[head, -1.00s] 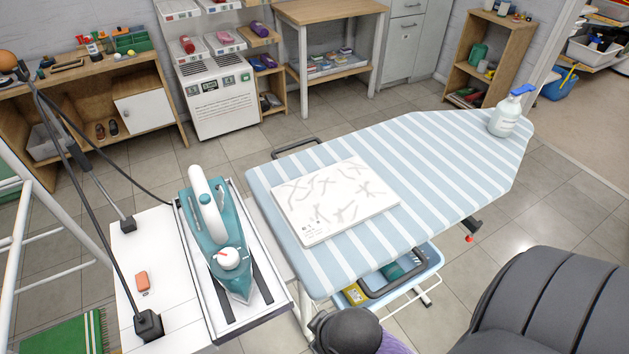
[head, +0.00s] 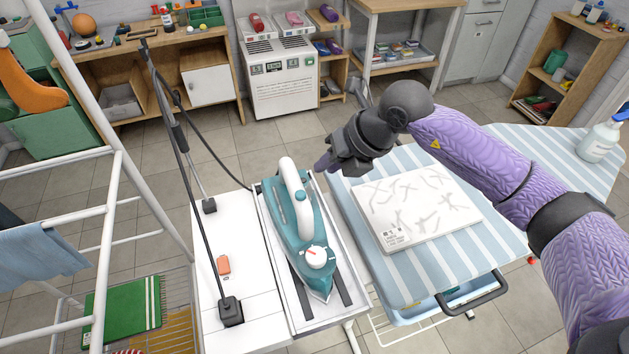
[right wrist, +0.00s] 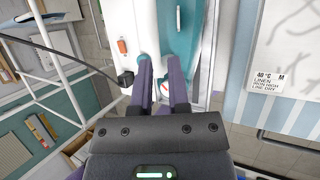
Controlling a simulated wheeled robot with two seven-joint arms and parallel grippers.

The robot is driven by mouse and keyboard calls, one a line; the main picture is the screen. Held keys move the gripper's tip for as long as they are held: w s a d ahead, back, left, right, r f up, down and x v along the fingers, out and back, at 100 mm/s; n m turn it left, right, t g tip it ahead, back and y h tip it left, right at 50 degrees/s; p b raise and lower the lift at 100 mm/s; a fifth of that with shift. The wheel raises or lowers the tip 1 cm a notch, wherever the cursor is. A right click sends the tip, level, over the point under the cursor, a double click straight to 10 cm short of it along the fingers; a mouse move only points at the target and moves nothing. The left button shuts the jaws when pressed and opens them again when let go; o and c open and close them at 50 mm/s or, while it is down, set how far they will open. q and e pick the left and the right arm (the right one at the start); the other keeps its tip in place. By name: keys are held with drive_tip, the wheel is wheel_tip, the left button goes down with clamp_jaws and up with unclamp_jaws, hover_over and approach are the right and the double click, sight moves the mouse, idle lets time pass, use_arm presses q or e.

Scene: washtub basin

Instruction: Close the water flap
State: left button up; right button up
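The teal iron (head: 307,226) with a white handle (head: 293,182) rests on its stand beside the ironing board. A white dial (head: 317,256) with a red mark is on its top. I cannot clearly make out the water flap or whether it stands up. My right gripper (head: 326,163) is in the air to the right of the iron's handle end, its fingertips pointing left. In the right wrist view my fingers (right wrist: 160,64) are apart with nothing held between them, and part of the iron (right wrist: 182,45) shows beyond them. My left gripper is not in view.
A white linen sheet (head: 418,208) lies on the striped ironing board (head: 436,270). A spray bottle (head: 599,140) stands on its right end. A cord holder (head: 231,311) and an orange block (head: 223,265) are on the white surface left of the iron. A drying rack is at the left.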

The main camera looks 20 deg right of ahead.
sight(308, 193)
drive_tip(key=shift+h, duration=0.5)
drive_tip(key=x, duration=0.3)
drive_tip(key=d+b+x, duration=0.1)
drive_tip(key=x, duration=0.2)
drive_tip(key=b+x, duration=0.1)
drive_tip(key=x, duration=0.2)
drive_tip(key=shift+w+d+f, duration=0.1)
drive_tip(key=shift+d+f, duration=0.1)
drive_tip(key=shift+d, duration=0.1)
drive_tip(key=shift+w+a+f, duration=0.1)
drive_tip(key=shift+f, duration=0.15)
clamp_jaws()
